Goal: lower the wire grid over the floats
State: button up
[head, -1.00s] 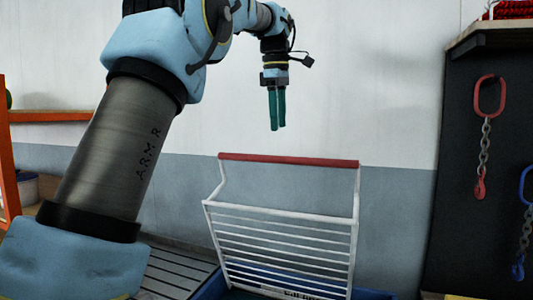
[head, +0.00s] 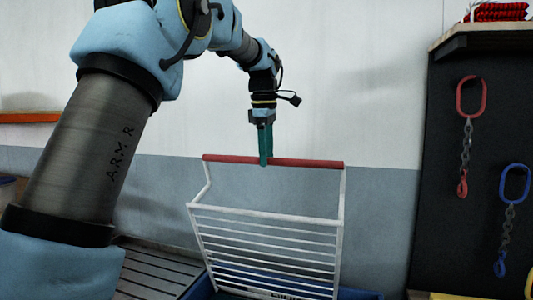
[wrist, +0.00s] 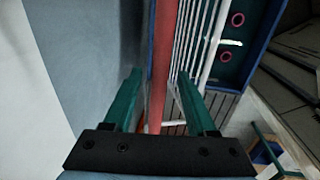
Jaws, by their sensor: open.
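The white wire grid (head: 265,242) stands raised and tilted on a blue crate (head: 368,294), with a red bar (head: 310,163) along its top. My gripper (head: 264,163) points down at the red bar, left of its middle. In the wrist view the red bar (wrist: 163,60) runs between the two open green fingers of my gripper (wrist: 158,76), and the fingers are apart. White grid wires (wrist: 190,40) show to its right. Two pinkish rings lie inside the crate there; I cannot tell if they are floats. The crate's inside is hidden in the head view.
A dark panel (head: 425,200) at the right carries a red-ringed chain (head: 466,140) and a blue-ringed chain (head: 509,215). A shelf (head: 490,32) with red rope is above it. A slatted surface (head: 150,275) lies left of the crate.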

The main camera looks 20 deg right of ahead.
grip_shut()
dwell(0.5)
dwell(1.0)
